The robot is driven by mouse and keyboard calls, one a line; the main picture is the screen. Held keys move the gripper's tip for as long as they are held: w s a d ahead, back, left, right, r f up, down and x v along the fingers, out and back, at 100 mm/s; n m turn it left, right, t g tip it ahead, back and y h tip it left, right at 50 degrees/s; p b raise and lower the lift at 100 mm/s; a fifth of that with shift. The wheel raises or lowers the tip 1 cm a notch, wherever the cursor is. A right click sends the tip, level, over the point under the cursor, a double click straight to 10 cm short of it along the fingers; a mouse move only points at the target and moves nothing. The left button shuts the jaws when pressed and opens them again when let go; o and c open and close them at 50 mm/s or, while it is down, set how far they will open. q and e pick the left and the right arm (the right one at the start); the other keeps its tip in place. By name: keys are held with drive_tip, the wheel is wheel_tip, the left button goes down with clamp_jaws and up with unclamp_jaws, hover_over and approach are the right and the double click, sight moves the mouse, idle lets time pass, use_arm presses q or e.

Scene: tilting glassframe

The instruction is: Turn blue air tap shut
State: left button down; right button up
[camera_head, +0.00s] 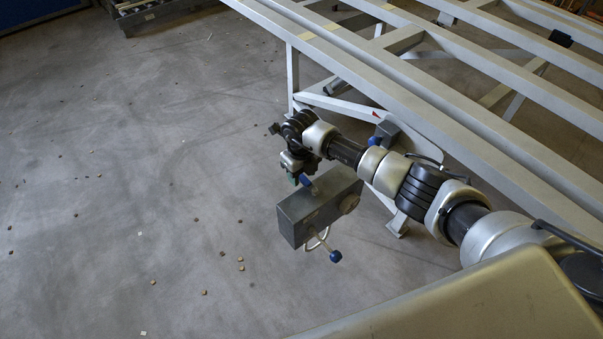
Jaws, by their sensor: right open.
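A grey metal box (307,212) hangs beside the tilting frame. A blue tap knob (306,181) shows at the box's upper left edge. A second blue knob (335,256) sticks out on a rod below the box's front. I cannot tell from this view which way either tap is turned. My right gripper (298,178) is open and points down, right beside the upper blue knob. The fingers are small and dark, so I cannot tell whether they touch the knob or straddle it. My left gripper is not in view.
The pale metal frame (440,104), with long beams, fills the upper right. Its leg (292,76) stands behind my right arm. A thin looped hose (318,240) hangs at the box. The concrete floor (130,150) on the left is open, with small scattered chips.

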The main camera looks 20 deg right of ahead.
drive_tip(key=shift+f, duration=0.1)
drive_tip(key=shift+c, duration=0.5)
clamp_jaws()
